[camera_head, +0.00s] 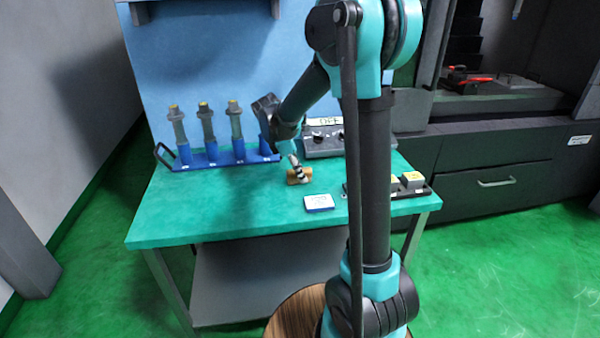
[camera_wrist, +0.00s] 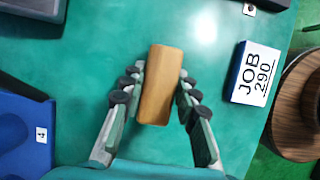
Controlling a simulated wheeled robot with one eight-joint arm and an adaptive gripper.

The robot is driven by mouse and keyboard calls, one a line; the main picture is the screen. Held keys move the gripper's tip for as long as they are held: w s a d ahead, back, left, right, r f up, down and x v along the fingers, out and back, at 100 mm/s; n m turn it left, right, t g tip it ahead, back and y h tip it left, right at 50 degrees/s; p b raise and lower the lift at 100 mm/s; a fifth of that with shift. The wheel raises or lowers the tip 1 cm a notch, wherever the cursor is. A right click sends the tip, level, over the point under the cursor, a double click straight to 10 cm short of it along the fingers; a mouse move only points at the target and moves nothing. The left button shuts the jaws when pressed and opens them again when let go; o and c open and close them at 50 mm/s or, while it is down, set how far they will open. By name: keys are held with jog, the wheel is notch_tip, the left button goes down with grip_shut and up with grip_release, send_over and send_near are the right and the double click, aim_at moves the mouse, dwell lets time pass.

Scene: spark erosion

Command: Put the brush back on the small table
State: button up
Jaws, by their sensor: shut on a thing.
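The brush shows as a plain wooden block (camera_head: 292,178) low over the green bench top, and in the wrist view (camera_wrist: 160,85). My gripper (camera_head: 298,176) is shut on it, with one finger along each long side in the wrist view (camera_wrist: 160,92). Whether the brush touches the bench top I cannot tell; its underside is hidden. The small table is round with a striped brown wooden top (camera_head: 290,318), in front of the bench, partly hidden behind my arm. Its edge also shows at the right of the wrist view (camera_wrist: 300,105).
A blue-and-white JOB 290 block (camera_head: 319,202) lies right of the brush. A blue rack (camera_head: 215,158) with several upright holders stands left. A grey control box (camera_head: 323,146) is behind, and a dark tray with small blocks (camera_head: 411,180) at right. The front-left bench top is clear.

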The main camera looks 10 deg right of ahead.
jog(key=o, duration=1.1)
jog(key=shift+f, duration=0.1)
jog(key=v, duration=1.2)
jog(key=shift+d, duration=0.1)
